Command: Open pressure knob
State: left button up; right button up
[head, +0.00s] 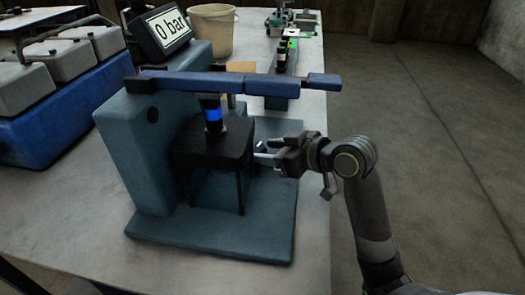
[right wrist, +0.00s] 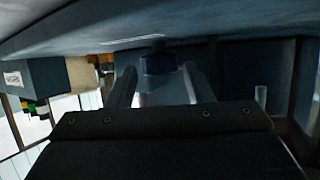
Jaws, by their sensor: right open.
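The blue-grey pressure tester (head: 135,160) stands on the table with a long blue lever (head: 225,83) across its top. Its display (head: 162,25) reads 0 bar. A small dark blue knob, which looks like the pressure knob (right wrist: 158,63), shows between the fingertips of my right gripper (right wrist: 160,76) in the right wrist view. In the head view my right gripper (head: 262,149) reaches in from the right beside the black stand (head: 215,150), with the knob (head: 261,145) small and partly hidden at its fingertips. The jaws are open; contact with the knob cannot be told. My left gripper is not in view.
An injector with a blue ring (head: 213,115) stands upright on the black stand under the lever. A blue case with grey boxes (head: 50,115) is at the left. A beige bucket (head: 212,28) stands behind. The floor (head: 450,130) at the right is clear.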

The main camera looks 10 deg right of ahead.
aim_at(260, 148)
jog(key=shift+x, duration=1.15)
jog(key=shift+c, duration=0.5)
jog(key=c, duration=0.6)
jog(key=shift+w+d+n+g+y, duration=0.1)
jog(key=shift+d+n+g+y, duration=0.05)
jog(key=shift+n+g+y, duration=1.05)
jog(key=shift+n+g, duration=0.2)
jog(key=shift+n, duration=0.1)
jog(key=o, duration=0.7)
